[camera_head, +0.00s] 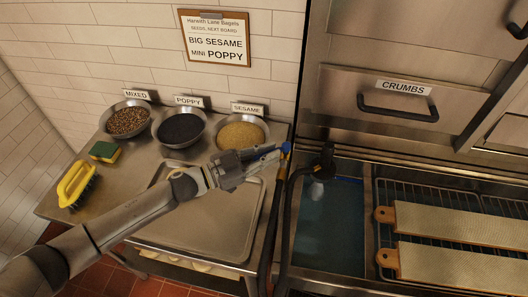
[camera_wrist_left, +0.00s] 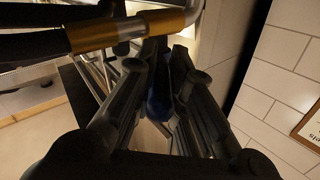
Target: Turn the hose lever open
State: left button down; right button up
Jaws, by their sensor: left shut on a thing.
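The blue hose lever (camera_head: 285,147) is at the right edge of the steel counter, by the top of the black hose (camera_head: 288,205). My left gripper (camera_head: 262,154) reaches it from the left and is shut on it. In the left wrist view the blue lever (camera_wrist_left: 158,88) lies between the two dark fingers, which hide part of it. A brass-and-steel pipe fitting (camera_wrist_left: 135,30) crosses just beyond the fingertips. A black nozzle (camera_head: 325,160) hangs over the water basin (camera_head: 330,225). My right gripper is not in view.
Bowls of mixed (camera_head: 127,121), poppy (camera_head: 181,128) and sesame seeds (camera_head: 240,134) stand behind my left arm. An empty tray (camera_head: 215,230) lies under it. Two boards (camera_head: 455,223) lie on a rack at right.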

pick_arm(q)
jog(key=shift+r, duration=0.1)
jog(key=c, duration=1.5)
grip_release()
jog(key=shift+c, duration=0.2)
jog(key=shift+o, duration=0.5)
jog(key=shift+s+a, duration=0.1)
jog(key=shift+a, duration=0.25)
jog(key=v, duration=1.1)
jog(key=shift+s, duration=0.15)
